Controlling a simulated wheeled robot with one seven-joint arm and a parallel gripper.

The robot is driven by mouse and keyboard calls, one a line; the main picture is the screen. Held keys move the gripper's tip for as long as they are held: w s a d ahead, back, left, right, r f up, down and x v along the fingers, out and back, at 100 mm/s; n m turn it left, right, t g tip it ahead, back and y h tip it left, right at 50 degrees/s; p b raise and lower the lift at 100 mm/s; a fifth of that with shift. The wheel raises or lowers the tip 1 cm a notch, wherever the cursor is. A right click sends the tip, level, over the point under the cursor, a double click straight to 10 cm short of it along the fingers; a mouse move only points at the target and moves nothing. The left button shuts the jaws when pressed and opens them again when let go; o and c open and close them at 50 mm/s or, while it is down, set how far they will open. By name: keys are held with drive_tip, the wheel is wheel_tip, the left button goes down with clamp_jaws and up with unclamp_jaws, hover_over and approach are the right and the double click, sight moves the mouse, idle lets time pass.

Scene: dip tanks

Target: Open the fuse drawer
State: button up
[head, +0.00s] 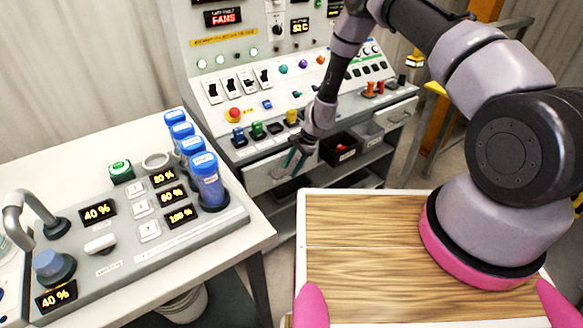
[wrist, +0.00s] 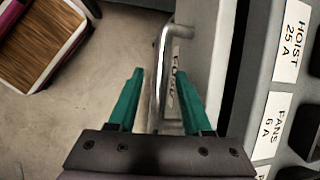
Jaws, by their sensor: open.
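The fuse drawer (head: 262,178) has a pale front, low on the control cabinet at its left side. My gripper (head: 292,160) is at the drawer front in the head view and partly covers it. In the wrist view, the drawer's metal bar handle (wrist: 161,60) runs between the two green fingers of my open gripper (wrist: 163,85). Neither finger is clearly pressed on the bar. A partly hidden label (wrist: 178,85) shows on the drawer front behind the handle. The drawer looks shut, flush or nearly so with the cabinet.
A black bin (head: 338,149) and a grey bin (head: 368,134) sit right of the drawer, with another handled drawer (head: 398,116) beyond. A dip-tank bench (head: 245,238) stands left. A wooden-topped surface (head: 350,215) lies in front. Switches and buttons line the cabinet above.

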drive_tip(key=shift+f, duration=0.2)
clamp_jaws()
drive_tip(key=shift+r, duration=0.1)
idle(1.3)
